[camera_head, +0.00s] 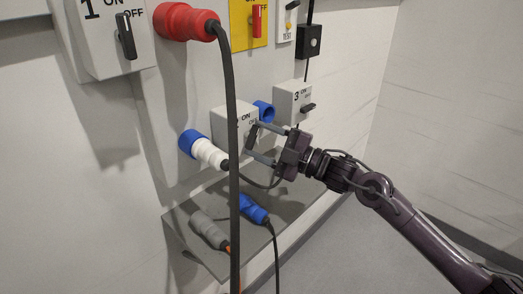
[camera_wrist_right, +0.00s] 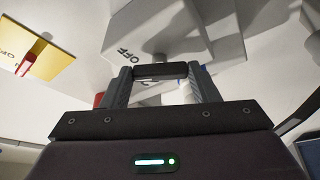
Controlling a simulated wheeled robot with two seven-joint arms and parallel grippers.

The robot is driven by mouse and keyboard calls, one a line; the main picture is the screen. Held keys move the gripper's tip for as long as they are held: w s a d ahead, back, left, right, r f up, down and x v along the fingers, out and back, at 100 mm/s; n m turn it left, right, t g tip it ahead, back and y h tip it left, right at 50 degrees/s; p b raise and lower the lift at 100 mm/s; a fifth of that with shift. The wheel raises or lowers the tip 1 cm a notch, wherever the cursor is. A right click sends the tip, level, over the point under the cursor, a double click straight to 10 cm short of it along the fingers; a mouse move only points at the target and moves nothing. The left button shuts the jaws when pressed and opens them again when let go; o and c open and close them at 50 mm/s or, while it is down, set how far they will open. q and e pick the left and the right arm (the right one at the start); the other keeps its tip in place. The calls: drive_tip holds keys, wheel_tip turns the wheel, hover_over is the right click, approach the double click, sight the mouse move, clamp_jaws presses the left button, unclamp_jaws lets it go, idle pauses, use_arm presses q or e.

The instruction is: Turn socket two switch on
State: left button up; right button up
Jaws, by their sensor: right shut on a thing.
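The socket two box (camera_head: 229,118) is a pale grey box on the wall panel, marked ON and OFF, its number hidden behind a black cable. My right gripper (camera_head: 256,142) comes in from the right at the front of this box. Its fingers are shut on the black switch handle (camera_wrist_right: 162,71), which spans between the fingertips in the right wrist view, below the OFF label. The handle is mostly hidden by the gripper in the head view, so its exact angle is hard to tell. My left gripper is not in view.
A red plug (camera_head: 184,22) with a hanging black cable (camera_head: 232,110) crosses in front. A blue and white plug (camera_head: 204,151) sits beside box two. Box three (camera_head: 291,101) is close to its right. Loose plugs lie on the grey shelf (camera_head: 190,238) below.

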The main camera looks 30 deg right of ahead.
drive_tip(key=n+g+b, duration=0.1)
drive_tip(key=n+b, duration=0.2)
drive_tip(key=n, duration=0.1)
drive_tip(key=shift+r+n+g+h+b, duration=0.2)
drive_tip(key=shift+n+g+h+b, duration=0.3)
drive_tip(key=shift+n, duration=0.5)
drive_tip(key=o, duration=1)
drive_tip(key=shift+d, duration=0.1)
